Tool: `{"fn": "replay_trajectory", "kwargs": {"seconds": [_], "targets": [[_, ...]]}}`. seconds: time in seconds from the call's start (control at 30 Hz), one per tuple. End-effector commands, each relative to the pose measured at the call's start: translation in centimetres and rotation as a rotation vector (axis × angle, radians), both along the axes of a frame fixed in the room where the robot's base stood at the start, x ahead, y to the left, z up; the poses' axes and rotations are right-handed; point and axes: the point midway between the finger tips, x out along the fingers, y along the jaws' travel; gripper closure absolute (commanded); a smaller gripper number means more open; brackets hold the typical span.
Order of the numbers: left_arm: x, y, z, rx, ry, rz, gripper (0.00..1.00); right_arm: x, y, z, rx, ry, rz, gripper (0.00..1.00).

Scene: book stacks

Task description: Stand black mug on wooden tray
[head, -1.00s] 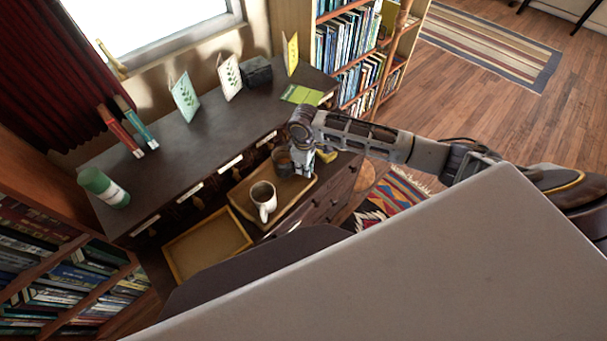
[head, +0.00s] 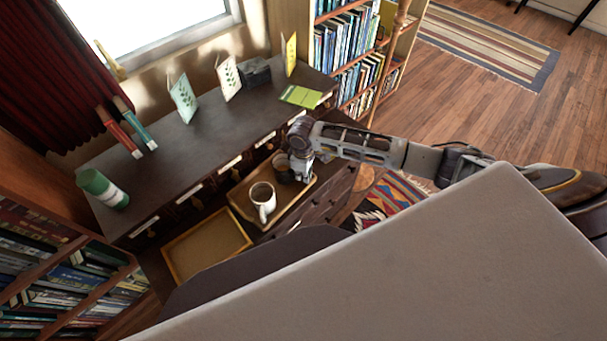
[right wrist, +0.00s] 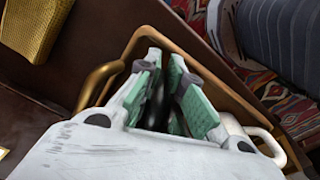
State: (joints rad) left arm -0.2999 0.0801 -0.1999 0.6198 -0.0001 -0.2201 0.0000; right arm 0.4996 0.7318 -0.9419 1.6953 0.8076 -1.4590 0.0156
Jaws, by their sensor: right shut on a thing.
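The black mug (head: 283,170) is in my right gripper (head: 292,176) at the far right part of the wooden tray (head: 285,203). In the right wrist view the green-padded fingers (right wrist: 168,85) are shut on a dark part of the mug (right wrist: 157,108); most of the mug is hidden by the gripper. The mug looks about upright and within the tray's outline. I cannot tell whether its base touches the tray. The tray's rim and handle also show in the right wrist view (right wrist: 96,86). My left gripper is not in view.
A white mug (head: 262,196) stands on the tray, close to the black mug. An empty tan tray (head: 207,245) lies at the left. Behind is a raised dark shelf top (head: 225,125) with cards, books and a green-and-white cylinder (head: 103,188).

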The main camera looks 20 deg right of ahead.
Motion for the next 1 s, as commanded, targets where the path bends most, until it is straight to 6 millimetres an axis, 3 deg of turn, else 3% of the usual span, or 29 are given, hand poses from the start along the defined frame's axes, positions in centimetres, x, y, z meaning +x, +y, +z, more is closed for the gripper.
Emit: {"fn": "replay_trajectory", "kwargs": {"seconds": [0.33, 0.4, 0.5, 0.57, 1.0], "targets": [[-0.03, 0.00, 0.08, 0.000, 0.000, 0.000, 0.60, 0.03, 0.04, -0.12, 0.001, -0.001, 0.000, 1.00], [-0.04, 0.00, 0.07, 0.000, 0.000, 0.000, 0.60, -0.01, 0.00, -0.20, 0.000, 0.000, 0.000, 0.84], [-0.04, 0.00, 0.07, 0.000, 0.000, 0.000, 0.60, -0.01, 0.00, -0.21, 0.000, 0.000, 0.000, 0.72], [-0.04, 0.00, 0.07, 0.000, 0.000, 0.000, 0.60, -0.01, 0.00, -0.20, 0.000, 0.000, 0.000, 0.69], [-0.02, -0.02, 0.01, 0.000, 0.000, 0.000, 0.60, 0.03, -0.02, -0.03, 0.000, -0.001, 0.000, 0.69]]}}
